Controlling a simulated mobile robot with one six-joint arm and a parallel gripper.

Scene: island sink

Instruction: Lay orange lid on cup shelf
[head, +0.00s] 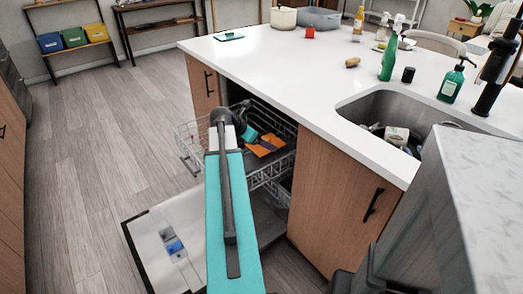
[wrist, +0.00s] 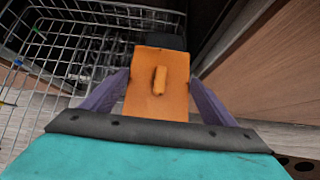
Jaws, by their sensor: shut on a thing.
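The orange lid (wrist: 148,105) is a flat rectangular piece with a raised lighter orange grip in its middle. It sits between the two purple fingers of my gripper (wrist: 160,78), which is shut on it. In the head view the orange lid (head: 265,146) shows at the open dishwasher's upper rack, just beyond my gripper (head: 250,134). The upper wire rack (head: 190,140) is pulled out, and it fills the left of the wrist view (wrist: 45,60). I cannot clearly pick out the cup shelf, or tell whether the lid touches anything below it.
The dishwasher door (head: 155,245) hangs open low on the left. The white countertop (head: 290,75) and wooden cabinet front (head: 325,200) bound the right side. The sink (head: 385,110) holds several items. Floor (head: 90,160) to the left is clear.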

